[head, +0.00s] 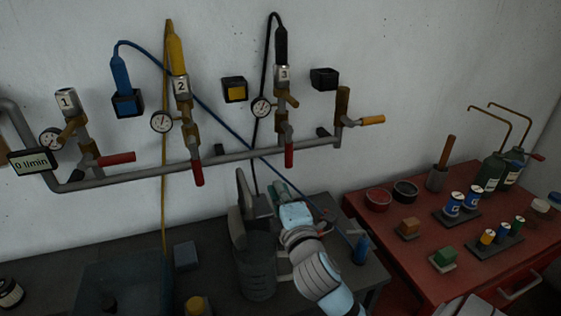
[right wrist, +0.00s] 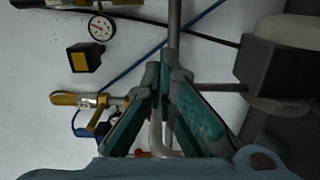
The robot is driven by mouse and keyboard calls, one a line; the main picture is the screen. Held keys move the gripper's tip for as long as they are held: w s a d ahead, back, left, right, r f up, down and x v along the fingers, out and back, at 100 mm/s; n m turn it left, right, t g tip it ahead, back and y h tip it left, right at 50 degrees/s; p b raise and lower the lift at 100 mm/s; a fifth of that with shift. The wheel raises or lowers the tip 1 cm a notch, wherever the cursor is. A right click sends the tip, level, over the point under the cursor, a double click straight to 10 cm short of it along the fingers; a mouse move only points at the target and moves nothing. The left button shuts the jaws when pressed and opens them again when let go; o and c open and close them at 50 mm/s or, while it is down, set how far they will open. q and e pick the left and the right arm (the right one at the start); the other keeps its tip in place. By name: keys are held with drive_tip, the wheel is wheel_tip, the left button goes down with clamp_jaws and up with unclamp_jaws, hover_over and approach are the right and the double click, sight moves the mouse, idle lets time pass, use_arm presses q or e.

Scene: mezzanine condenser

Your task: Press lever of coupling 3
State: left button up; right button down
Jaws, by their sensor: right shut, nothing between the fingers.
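Coupling 3 (head: 283,75) is on the wall pipe in the head view, upright, with a black hose connector (head: 281,45) in its top. A short brass lever (head: 290,98) sticks out to its right below the number tag. A red valve handle (head: 289,155) hangs lower down. My right gripper (head: 277,189), with teal fingers, is in front of the wall, well below coupling 3 and apart from it. In the right wrist view its fingers (right wrist: 163,78) meet with nothing between them. The black hose (right wrist: 205,37) passes beyond the fingertips there. My left gripper is out of view.
Coupling 2 (head: 181,87) with a yellow hose and coupling 1 (head: 66,100) stand to the left on the pipe. A blue hose (head: 220,121) runs diagonally across the wall. A dark upright fixture (head: 256,265) stands beside my right gripper. A red table (head: 400,245) carries small items.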

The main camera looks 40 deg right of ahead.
sight(289, 148)
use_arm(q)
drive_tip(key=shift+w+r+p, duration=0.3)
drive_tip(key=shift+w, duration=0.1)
use_arm(e)
drive_tip(key=s+d+x, duration=0.1)
drive_tip(key=d+x, duration=0.2)
drive_tip(key=x, duration=0.9)
drive_tip(key=shift+w+f, duration=0.2)
drive_tip(key=shift+f, duration=0.25)
